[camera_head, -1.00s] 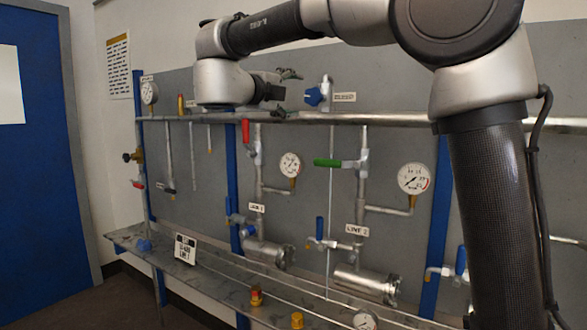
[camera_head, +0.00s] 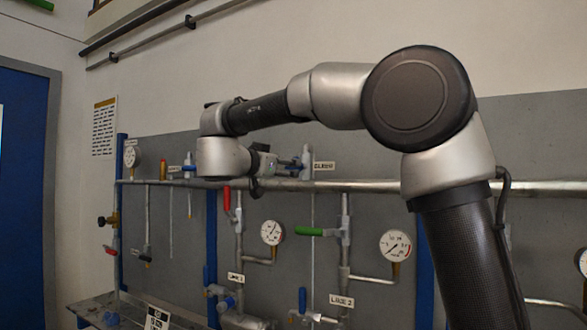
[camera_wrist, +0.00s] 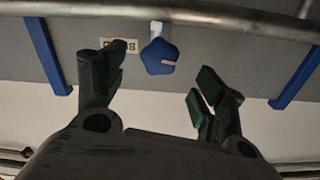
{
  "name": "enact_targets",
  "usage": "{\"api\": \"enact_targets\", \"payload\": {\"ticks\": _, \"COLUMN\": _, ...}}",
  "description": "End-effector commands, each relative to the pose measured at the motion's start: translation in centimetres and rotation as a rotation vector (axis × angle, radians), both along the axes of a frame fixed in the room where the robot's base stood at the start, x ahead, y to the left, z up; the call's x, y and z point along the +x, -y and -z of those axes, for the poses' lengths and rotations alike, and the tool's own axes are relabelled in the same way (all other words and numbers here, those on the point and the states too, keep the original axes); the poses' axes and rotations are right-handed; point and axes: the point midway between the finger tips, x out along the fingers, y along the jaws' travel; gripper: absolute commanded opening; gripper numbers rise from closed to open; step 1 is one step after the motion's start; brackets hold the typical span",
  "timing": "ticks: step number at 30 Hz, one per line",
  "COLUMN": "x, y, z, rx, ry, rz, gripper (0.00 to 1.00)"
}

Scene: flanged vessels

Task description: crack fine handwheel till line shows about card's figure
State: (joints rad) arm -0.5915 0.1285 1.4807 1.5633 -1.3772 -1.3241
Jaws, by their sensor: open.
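The fine handwheel is a blue lobed knob (camera_wrist: 160,56) with a pale mark. In the wrist view it lies ahead of the gap between my fingers, apart from both. In the head view the knob (camera_head: 291,165) is partly hidden by my gripper (camera_head: 268,163), just above the long pipe. My gripper (camera_wrist: 158,88) is open and empty, with dark green pads. The line 1 gauge (camera_head: 272,233) and line 2 gauge (camera_head: 395,246) face out, too small to read surely. The card (camera_head: 157,318) is cut by the lower edge; its figure is unreadable.
The long pipe (camera_head: 360,187) crosses the panel close under my gripper. A red lever (camera_head: 227,198) and a green lever (camera_head: 310,231) hang below it. Another gauge (camera_head: 131,157) is at far left. A small label (camera_head: 323,166) sits right of the knob.

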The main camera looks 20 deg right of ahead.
Motion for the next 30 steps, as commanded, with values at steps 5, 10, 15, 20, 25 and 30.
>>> {"api": "enact_targets", "payload": {"ticks": 5, "x": 0.8, "y": 0.8, "z": 0.0, "rx": -0.042, "ry": -0.043, "rz": 0.002, "gripper": 0.71}}
{"api": "enact_targets", "payload": {"ticks": 10, "x": 2.8, "y": 2.9, "z": 0.0, "rx": -0.041, "ry": -0.041, "rz": 0.003, "gripper": 0.71}}
{"api": "enact_targets", "payload": {"ticks": 15, "x": 4.6, "y": 4.7, "z": 0.0, "rx": -0.04, "ry": -0.041, "rz": 0.002, "gripper": 0.71}}
{"api": "enact_targets", "payload": {"ticks": 20, "x": 5.4, "y": 5.5, "z": 0.0, "rx": -0.039, "ry": -0.04, "rz": 0.001, "gripper": 0.71}}
{"api": "enact_targets", "payload": {"ticks": 25, "x": 5.5, "y": 5.5, "z": 0.0, "rx": -0.04, "ry": -0.039, "rz": -0.001, "gripper": 0.71}}
{"api": "enact_targets", "payload": {"ticks": 30, "x": 5.5, "y": 5.5, "z": 0.0, "rx": -0.04, "ry": -0.04, "rz": 0.0, "gripper": 0.57}}
